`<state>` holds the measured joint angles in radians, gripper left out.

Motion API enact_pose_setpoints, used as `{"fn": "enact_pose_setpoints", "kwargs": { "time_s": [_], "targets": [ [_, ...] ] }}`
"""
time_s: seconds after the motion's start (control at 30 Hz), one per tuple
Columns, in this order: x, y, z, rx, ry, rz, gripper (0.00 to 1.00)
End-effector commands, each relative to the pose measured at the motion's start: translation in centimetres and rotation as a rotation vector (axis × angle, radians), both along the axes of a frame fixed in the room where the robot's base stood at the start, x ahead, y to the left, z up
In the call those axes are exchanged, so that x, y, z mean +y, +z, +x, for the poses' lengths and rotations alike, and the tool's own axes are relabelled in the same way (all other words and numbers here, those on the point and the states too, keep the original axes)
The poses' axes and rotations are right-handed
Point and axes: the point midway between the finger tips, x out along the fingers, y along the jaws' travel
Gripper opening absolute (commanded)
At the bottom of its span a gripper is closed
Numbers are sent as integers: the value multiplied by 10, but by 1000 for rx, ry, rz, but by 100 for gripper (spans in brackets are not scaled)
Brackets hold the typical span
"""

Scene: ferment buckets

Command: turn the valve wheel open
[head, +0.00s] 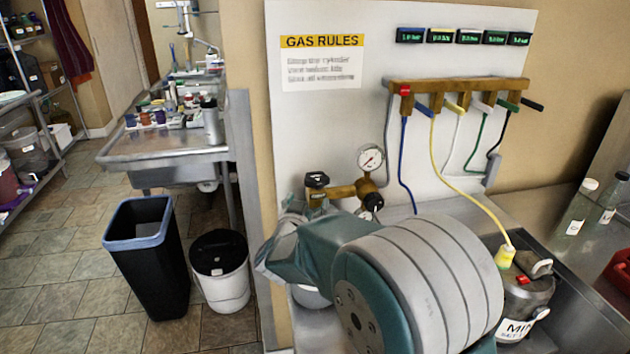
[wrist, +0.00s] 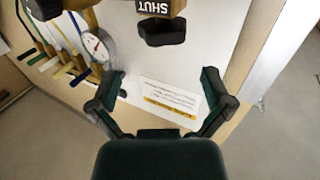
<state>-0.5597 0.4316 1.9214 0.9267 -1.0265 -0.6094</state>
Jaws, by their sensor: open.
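The valve wheel (wrist: 160,30) is a dark lobed knob at the top of the wrist view. A block marked SHUT (wrist: 155,7) sits just beside it. In the head view the dark wheel (head: 317,181) appears on the left end of the brass valve fitting (head: 345,191), just beyond my arm. My gripper (wrist: 160,90) is open, with its two fingers spread wide and nothing between them. The wheel lies ahead of the gap between the fingertips, apart from them. In the head view my arm hides most of the gripper and what stands below the fitting.
A pressure gauge (head: 370,158) and a black knob (head: 373,202) are on the right of the fitting. A brass manifold (head: 455,92) with coloured hoses hangs on the white panel (head: 330,120). A bin (head: 147,265) stands on the floor at left.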

Motion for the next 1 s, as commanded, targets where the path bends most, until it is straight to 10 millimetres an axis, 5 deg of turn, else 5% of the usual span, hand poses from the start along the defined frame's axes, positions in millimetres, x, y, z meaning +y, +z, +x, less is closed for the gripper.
{"fn": "enact_pose_setpoints", "kwargs": {
  "time_s": [0.4,0.87,1.0],
  "targets": [
    [-6,-3,73,0,1,-7,100],
    [-9,-2,90,1,5,-8,100],
    [-9,-2,90,1,4,-8,42]
  ]
}}
